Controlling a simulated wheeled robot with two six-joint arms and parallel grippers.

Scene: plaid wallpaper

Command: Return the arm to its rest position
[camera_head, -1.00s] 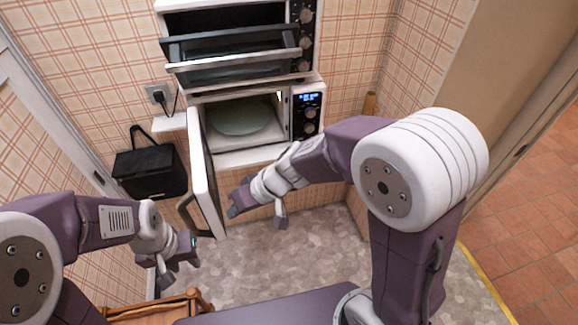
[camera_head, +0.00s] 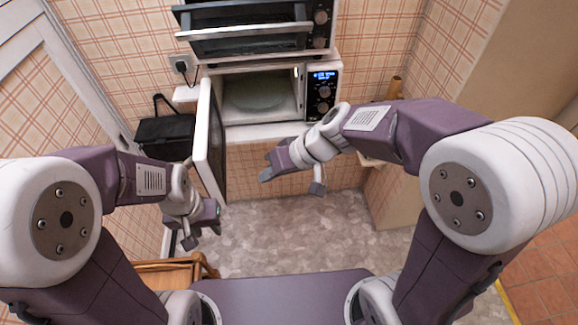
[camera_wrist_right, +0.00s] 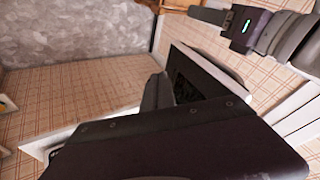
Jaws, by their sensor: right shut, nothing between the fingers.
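My right gripper (camera_head: 268,172) is shut and empty. It is in the air in front of the microwave, to the right of its open door in the head view. In the right wrist view its dark fingers (camera_wrist_right: 157,92) show near the middle. My left gripper (camera_head: 208,214) hangs low at the left, in front of the microwave door. It also shows at the top right of the right wrist view (camera_wrist_right: 243,25). Its fingers are too small to tell whether they are open. Both arms are bent in front of my body.
The microwave (camera_head: 322,102) has its door (camera_head: 209,140) swung open to the left, with a round plate (camera_head: 255,95) inside. A toaster oven (camera_head: 250,40) stands above. A black box (camera_head: 165,137) hangs left. A wooden piece of furniture (camera_head: 175,270) is low left. Floor (camera_head: 290,235) is clear.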

